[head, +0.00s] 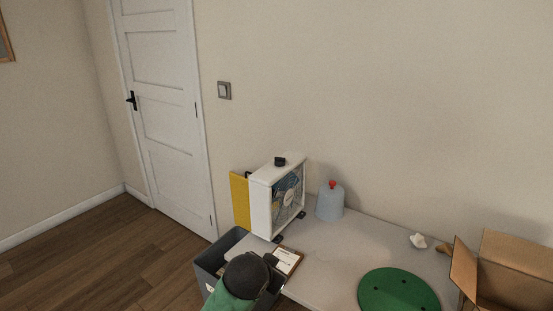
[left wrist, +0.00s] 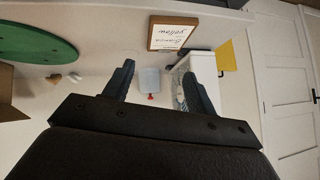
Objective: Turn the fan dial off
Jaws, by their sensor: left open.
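The white box fan (head: 261,208) stands upright at the left end of the table, its blue-grey grille facing right. A small black dial (head: 280,161) sits on its top edge; I cannot make out its setting. My left arm comes in from the bottom, below and in front of the fan. In the left wrist view my left gripper (left wrist: 158,70) has its two dark fingers spread apart with nothing between them. The fan (left wrist: 204,66) shows there beyond the right finger, partly hidden by it. The gripper is apart from the dial. My right gripper is not in view.
A dark grey bin (head: 207,279) stands by the table (head: 330,258). A clipboard (head: 288,259) lies before the fan. A blue-grey jug with a red cap (head: 330,203) stands right of it. A yellow board (head: 240,201) is behind. A green disc (head: 385,292) and cardboard box (head: 515,268) are farther right.

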